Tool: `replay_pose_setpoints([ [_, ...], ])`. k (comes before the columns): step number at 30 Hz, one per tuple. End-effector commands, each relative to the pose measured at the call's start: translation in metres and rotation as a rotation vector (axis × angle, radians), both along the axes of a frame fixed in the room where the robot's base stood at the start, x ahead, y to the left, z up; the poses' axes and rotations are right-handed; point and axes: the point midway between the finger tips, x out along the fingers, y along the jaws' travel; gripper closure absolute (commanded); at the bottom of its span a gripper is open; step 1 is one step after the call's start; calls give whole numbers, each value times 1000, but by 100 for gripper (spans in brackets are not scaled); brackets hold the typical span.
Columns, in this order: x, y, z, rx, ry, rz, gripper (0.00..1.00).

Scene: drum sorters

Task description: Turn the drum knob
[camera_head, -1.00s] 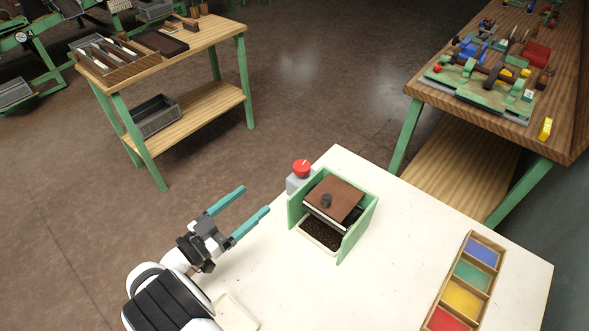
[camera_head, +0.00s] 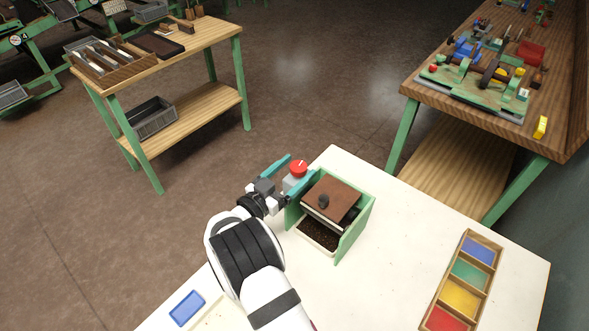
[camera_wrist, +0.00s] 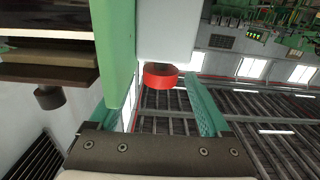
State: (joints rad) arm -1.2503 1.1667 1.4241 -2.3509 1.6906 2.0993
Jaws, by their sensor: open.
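The red drum knob (camera_head: 299,168) sits on a small grey box (camera_head: 292,183) fixed to the left side of the green-framed drum sorter (camera_head: 356,229). The sorter has a brown top plate with a dark peg (camera_head: 323,201) and a tray of dark bits below. My gripper (camera_head: 294,167) is open, with its teal fingers on either side of the knob in the head view. In the wrist view the red knob (camera_wrist: 160,76) shows between the spread fingers, beyond their base. I cannot tell whether either finger touches it.
A sorting tray (camera_head: 462,287) with blue, green, yellow and red compartments lies at the right of the white table. A blue tile (camera_head: 187,308) lies at the front left. The green sorter wall (camera_wrist: 115,50) is close beside one finger.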

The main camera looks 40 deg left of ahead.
Motion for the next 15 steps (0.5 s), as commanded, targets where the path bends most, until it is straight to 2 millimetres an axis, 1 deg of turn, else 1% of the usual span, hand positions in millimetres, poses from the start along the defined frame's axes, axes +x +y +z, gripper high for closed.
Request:
replay_pose_setpoints([
  [6,0,0,0,0,0,0,19],
  [11,0,0,0,0,0,0,47],
  [15,0,0,0,0,0,0,72],
])
